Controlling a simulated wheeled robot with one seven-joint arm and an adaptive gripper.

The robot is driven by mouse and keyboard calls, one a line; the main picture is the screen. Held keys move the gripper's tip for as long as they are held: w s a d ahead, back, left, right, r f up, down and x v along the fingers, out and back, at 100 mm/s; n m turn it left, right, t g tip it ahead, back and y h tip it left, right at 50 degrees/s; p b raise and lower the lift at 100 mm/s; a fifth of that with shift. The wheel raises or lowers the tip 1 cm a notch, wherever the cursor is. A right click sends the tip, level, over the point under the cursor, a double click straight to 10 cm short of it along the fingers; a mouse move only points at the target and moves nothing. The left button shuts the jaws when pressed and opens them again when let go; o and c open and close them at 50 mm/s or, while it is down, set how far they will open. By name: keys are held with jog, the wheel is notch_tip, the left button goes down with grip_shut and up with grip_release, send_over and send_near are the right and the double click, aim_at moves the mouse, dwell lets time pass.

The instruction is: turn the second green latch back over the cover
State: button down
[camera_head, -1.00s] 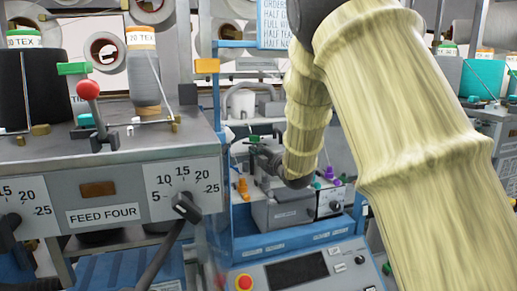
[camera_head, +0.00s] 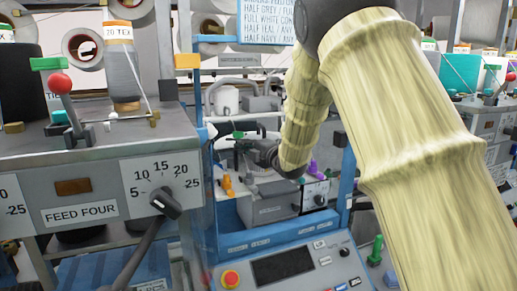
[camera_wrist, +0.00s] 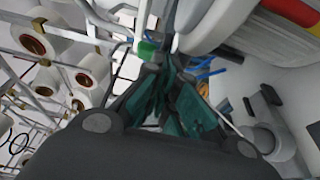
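A small green part (camera_head: 238,135), likely a green latch, shows just at my gripper (camera_head: 243,148) in the head view. My gripper is small there, at the end of my cream-sleeved arm, above the grey machine box. In the wrist view, a green piece (camera_wrist: 145,50) lies just beyond the tips of my gripper (camera_wrist: 166,72), on the left side. The fingers with teal pads come close together at the tips; whether they are apart or touching is unclear. I cannot tell whether they touch the green piece. The cover cannot be made out for certain.
A grey FEED FOUR panel (camera_head: 80,214) with a dial and red-knobbed lever (camera_head: 60,83) stands at left. A control panel (camera_head: 335,262) with a red button is below. Another green peg (camera_head: 376,250) stands at lower right. White cones (camera_wrist: 92,70) fill the wrist view's left.

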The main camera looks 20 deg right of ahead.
jog(key=shift+w+d+n+g+y+b, duration=0.2)
jog(key=shift+n+g+y+b, duration=0.25)
jog(key=shift+n+y, duration=0.4)
jog(key=shift+s+d+y, duration=0.1)
jog(key=shift+d+y, duration=0.05)
jog(key=shift+y, duration=0.1)
